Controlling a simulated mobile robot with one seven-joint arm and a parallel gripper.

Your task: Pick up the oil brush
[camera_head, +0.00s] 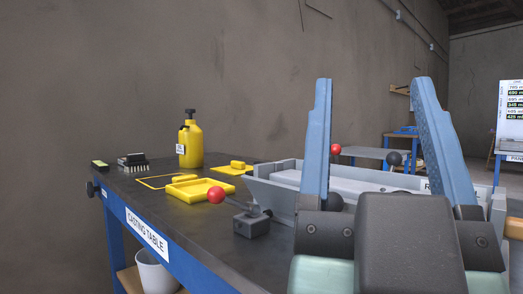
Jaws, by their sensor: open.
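My gripper (371,82) is open and empty, in the near right foreground. Its two blue fingers stand wide apart and point away from me, with the dark palm below. At the far left end of the dark table (160,210) lies a small dark block with a row of pale teeth or bristles along its lower edge (132,161). It looks like a brush, but I cannot tell for sure that it is the oil brush. It is well left of my gripper and apart from it. My gripper hides part of the right side of the table.
A yellow pump bottle (191,143) stands on the table behind a yellow tray (195,189). A lever with a red ball (216,195) rises from a dark block (251,224). A grey metal trough (272,196) is behind my fingers. A white bucket (155,272) is below the table.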

